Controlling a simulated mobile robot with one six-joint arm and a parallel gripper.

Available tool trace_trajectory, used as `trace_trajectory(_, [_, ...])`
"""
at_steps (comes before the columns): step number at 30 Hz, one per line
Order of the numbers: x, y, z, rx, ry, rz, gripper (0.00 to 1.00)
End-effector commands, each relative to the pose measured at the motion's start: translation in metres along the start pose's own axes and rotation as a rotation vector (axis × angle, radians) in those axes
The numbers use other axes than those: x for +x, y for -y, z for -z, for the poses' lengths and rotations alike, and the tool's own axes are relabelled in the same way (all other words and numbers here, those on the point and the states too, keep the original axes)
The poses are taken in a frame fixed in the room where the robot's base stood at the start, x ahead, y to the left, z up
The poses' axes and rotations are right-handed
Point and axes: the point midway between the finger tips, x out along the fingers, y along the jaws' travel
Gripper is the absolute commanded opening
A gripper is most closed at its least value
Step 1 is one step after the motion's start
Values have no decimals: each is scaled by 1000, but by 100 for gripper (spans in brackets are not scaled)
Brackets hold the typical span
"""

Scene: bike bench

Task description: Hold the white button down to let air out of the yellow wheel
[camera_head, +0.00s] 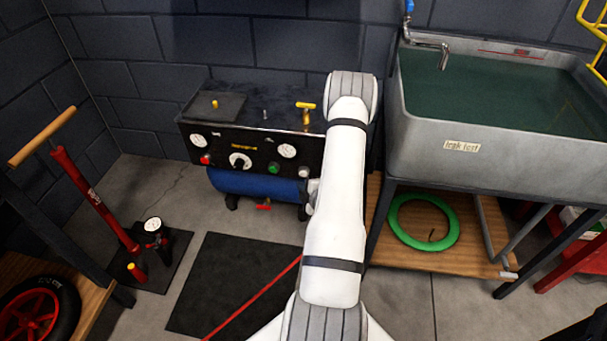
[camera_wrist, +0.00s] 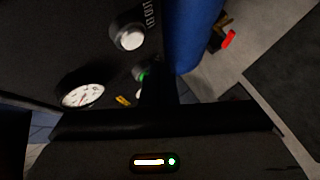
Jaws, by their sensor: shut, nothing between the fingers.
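The white button (camera_head: 304,172) is at the lower right of the black panel (camera_head: 225,150), next to a green button (camera_head: 273,168). In the wrist view the white button (camera_wrist: 131,39) is in full view on its dark collar. My gripper (camera_wrist: 158,78) is shut and empty, its dark fingers in front of the panel. They partly cover the green button (camera_wrist: 143,76); the white button is up and left of the fingertips. I cannot tell that they touch anything. In the head view my arm hides the gripper. I see no yellow wheel.
The panel has a gauge (camera_head: 287,151), a knob (camera_head: 240,160) and a red button (camera_head: 205,159). A blue tank (camera_head: 255,187) sits below it. A grey sink (camera_head: 430,150) stands right, a red pump (camera_head: 95,200) left. A black mat (camera_head: 235,280) lies on the floor.

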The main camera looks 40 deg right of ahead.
Motion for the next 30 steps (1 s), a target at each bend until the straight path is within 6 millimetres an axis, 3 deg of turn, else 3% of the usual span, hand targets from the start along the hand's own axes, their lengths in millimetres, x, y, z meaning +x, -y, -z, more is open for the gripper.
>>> trace_trajectory(9, [-19, 14, 14, 1, 0, 1, 0])
trace_trajectory(26, [-20, 14, 14, 0, 0, 0, 0])
trace_trajectory(30, [-21, -1, 29, -48, -40, -2, 0])
